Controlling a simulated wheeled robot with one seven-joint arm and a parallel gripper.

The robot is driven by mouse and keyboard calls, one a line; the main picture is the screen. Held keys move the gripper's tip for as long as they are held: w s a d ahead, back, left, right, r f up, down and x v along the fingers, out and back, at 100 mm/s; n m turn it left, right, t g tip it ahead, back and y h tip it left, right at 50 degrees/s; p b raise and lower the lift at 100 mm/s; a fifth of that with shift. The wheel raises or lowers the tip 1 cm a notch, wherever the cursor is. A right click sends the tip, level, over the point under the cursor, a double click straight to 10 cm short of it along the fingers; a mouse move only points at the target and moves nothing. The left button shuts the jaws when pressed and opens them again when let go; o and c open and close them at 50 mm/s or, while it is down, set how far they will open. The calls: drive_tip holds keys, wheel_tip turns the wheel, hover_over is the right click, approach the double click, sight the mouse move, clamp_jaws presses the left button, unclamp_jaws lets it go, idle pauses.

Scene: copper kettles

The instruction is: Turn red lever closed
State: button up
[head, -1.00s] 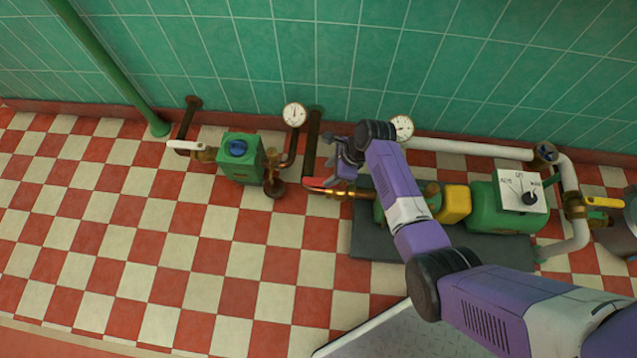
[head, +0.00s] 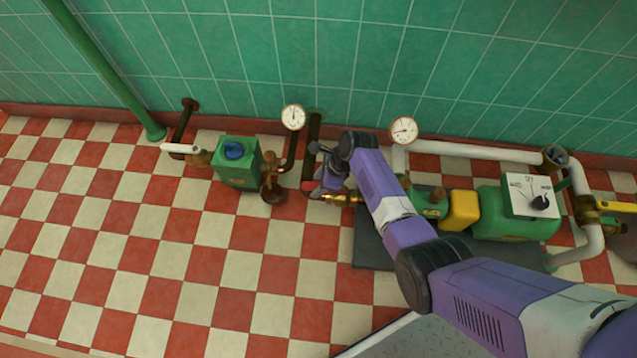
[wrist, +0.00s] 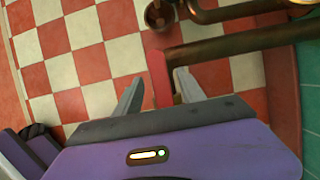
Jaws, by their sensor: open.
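The red lever (head: 308,187) shows as a short red end just left of my gripper (head: 322,172) in the head view. The rest of the lever is hidden behind the gripper. A brass valve body (head: 343,198) shows just right of it. In the wrist view the red lever (wrist: 161,82) lies between the two grey fingers of my gripper (wrist: 155,77). The fingers are open, one on each side of the lever. I cannot tell whether either finger touches it.
A dark pipe (wrist: 230,42) passes close by the fingers. A green pump box (head: 236,165) and a gauge (head: 293,117) stand left. A second gauge (head: 403,130), a green machine (head: 515,213) and a yellow lever (head: 615,206) are right. The checkered floor (head: 200,270) is clear in front.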

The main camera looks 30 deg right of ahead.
drive_tip(key=shift+c, duration=0.2)
clamp_jaws()
idle(1.1)
